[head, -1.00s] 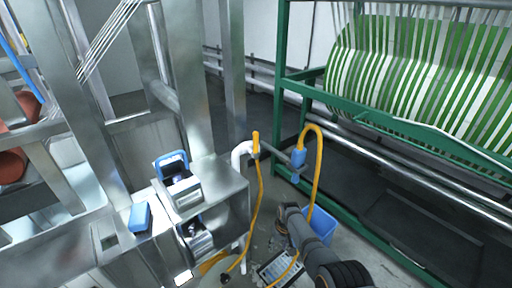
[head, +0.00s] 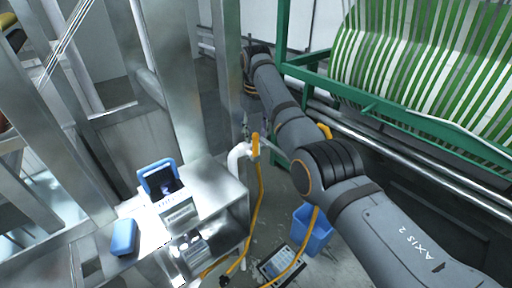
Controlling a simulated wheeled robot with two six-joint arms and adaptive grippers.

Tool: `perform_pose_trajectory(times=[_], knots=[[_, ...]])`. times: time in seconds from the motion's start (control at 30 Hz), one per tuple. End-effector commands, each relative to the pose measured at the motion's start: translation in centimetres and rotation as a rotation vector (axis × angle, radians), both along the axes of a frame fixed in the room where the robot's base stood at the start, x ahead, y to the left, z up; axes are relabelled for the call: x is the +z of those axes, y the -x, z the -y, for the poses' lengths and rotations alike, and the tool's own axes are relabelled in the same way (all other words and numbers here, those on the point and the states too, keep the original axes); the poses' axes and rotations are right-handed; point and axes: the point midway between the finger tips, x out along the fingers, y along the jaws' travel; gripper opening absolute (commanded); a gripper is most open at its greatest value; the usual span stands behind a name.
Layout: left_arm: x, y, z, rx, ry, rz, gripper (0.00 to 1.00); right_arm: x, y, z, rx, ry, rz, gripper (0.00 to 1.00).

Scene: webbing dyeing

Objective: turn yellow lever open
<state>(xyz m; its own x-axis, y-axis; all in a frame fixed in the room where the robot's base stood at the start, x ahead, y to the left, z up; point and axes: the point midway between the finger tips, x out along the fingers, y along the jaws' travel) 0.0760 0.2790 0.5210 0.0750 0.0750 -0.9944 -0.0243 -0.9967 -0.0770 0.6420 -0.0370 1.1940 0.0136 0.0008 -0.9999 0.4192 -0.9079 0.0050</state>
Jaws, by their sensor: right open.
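The yellow lever (head: 255,146) stands upright on a valve at the top of the white pipe (head: 236,160), beside the steel machine. My right arm reaches in from the lower right, up past the lever, and bends down at its far end. My right gripper (head: 247,128) is small and partly hidden there, just above and behind the lever. It is open, with nothing seen in it; I cannot tell whether it touches the lever. My left gripper is not in view.
A yellow hose (head: 256,205) hangs below the valve. A blue bin (head: 312,230) and a tablet-like panel (head: 280,262) are on the floor. A green frame (head: 330,88) with striped webbing stands right. A blue box (head: 124,237) lies on the steel machine (head: 215,182).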

Motion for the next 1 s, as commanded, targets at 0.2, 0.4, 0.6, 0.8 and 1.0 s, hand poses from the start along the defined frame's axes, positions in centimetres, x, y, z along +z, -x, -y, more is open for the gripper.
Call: perform_pose_trajectory(times=[0.2, 0.4, 0.6, 0.8, 1.0], knots=[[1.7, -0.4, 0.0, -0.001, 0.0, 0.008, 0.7, -4.4, 0.0, 0.1, -0.001, 0.001, -0.004, 0.43], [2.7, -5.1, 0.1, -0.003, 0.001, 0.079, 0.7, -6.7, -0.1, 0.1, 0.0, 0.0, -0.001, 0.43], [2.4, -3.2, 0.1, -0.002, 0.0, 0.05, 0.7, -7.1, -0.1, 0.0, 0.0, 0.0, 0.0, 0.43], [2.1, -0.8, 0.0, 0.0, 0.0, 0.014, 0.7, -7.1, -0.1, 0.1, 0.0, 0.0, 0.0, 0.29], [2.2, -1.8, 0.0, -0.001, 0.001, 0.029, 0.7, -7.1, -0.1, 0.1, -0.001, 0.001, 0.0, 0.02]])
